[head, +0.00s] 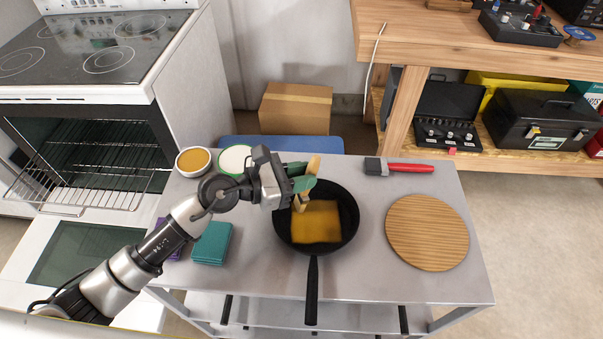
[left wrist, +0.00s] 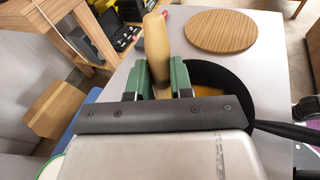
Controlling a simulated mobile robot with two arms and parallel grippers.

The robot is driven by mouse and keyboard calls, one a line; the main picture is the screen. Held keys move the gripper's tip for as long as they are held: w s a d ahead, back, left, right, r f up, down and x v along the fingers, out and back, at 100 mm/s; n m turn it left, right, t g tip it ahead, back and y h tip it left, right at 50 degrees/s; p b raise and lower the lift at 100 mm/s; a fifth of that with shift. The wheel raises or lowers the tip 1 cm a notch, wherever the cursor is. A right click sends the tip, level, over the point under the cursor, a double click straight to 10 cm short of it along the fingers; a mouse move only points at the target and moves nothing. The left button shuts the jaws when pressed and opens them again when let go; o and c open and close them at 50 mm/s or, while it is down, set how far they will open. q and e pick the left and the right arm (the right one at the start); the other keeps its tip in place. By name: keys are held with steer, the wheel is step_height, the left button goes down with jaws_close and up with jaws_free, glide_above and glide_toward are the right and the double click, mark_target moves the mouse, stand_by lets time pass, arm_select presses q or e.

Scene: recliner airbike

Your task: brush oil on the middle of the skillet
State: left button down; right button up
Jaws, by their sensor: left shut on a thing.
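A black skillet (head: 347,236) stands on the metal table, its handle pointing to the front. A yellow-orange square patch (head: 316,225) covers much of the pan's middle. My left gripper (head: 302,183) is over the back left part of the skillet, shut on a brush with a pale wooden handle (head: 314,164). The brush is roughly upright, its bristle end (head: 300,204) down by the patch's back left edge; I cannot tell whether it touches. In the left wrist view the handle (left wrist: 156,42) stands between the green fingers, and the bristles are hidden.
A bowl of orange-brown liquid (head: 193,160) and a white, green-rimmed dish (head: 235,159) stand left. A teal block (head: 212,243) lies by the skillet. A red-handled brush (head: 405,167) and round wooden board (head: 427,232) are right. The oven door (head: 85,254) is open.

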arm_select(q)
steer(key=d, duration=0.2)
steer(key=d+p, duration=0.2)
steer(key=d, duration=0.1)
steer(key=shift+w+d, duration=0.3)
stand_by(0.6)
steer(key=shift+d+p, duration=0.1)
steer(key=shift+p, duration=0.2)
steer(key=shift+w+d, duration=0.1)
steer(key=shift+d, duration=0.7)
steer(key=a, duration=0.3)
steer(key=a+b, duration=0.1)
steer(key=a, duration=0.1)
steer(key=shift+s, duration=0.25)
steer(key=shift+a+b, duration=0.3)
steer(key=shift+a, duration=0.3)
steer(key=shift+s+a, duration=0.1)
